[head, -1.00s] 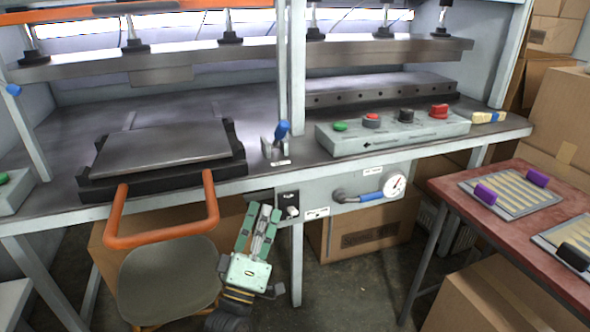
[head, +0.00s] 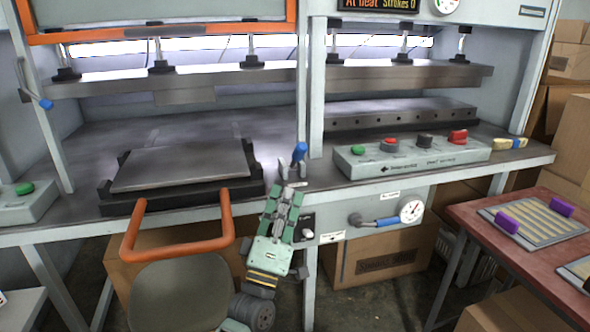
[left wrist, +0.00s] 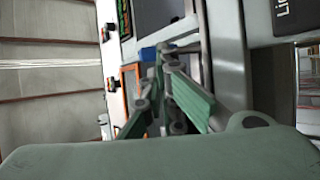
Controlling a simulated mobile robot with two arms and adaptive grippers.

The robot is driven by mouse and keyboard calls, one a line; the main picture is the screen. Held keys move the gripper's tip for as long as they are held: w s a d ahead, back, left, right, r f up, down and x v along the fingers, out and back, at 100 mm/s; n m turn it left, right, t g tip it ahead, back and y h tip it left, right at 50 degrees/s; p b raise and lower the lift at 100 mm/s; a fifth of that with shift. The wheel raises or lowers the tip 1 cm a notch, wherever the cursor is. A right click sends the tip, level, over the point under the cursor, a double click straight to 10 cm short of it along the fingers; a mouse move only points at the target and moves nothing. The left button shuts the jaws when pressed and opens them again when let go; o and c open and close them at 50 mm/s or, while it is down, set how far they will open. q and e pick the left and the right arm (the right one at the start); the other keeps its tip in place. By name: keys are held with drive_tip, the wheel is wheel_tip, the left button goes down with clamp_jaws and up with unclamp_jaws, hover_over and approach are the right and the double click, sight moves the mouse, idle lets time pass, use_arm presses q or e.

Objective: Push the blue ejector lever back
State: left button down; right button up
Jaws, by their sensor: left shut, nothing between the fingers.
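The blue-handled lever (head: 299,153) stands in a small metal bracket at the front of the press table, just left of the middle post. My left gripper (head: 289,188) is shut and empty, pointing up, with its fingertips in front of and just below the lever in the head view. I cannot tell whether they touch it. In the left wrist view, the fingers (left wrist: 170,62) reach forward, and a small blue piece (left wrist: 148,54), probably the lever handle, shows beside the tips. My right gripper is not in view.
A metal plate (head: 185,165) lies in a black frame left of the lever. An orange handle (head: 128,245) sticks out below it. A button box (head: 360,163) is to the right. Below it are a blue-handled valve (head: 388,222) and a gauge (head: 411,211). A red table (head: 480,225) stands at right.

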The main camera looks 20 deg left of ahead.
sight(298, 158)
use_arm(q)
drive_tip(key=x, duration=0.6)
drive_tip(key=shift+r, duration=0.1)
drive_tip(key=shift+w+r, duration=0.25)
drive_tip(key=shift+w, duration=0.2)
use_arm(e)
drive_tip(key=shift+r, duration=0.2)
use_arm(q)
drive_tip(key=shift+r, duration=0.1)
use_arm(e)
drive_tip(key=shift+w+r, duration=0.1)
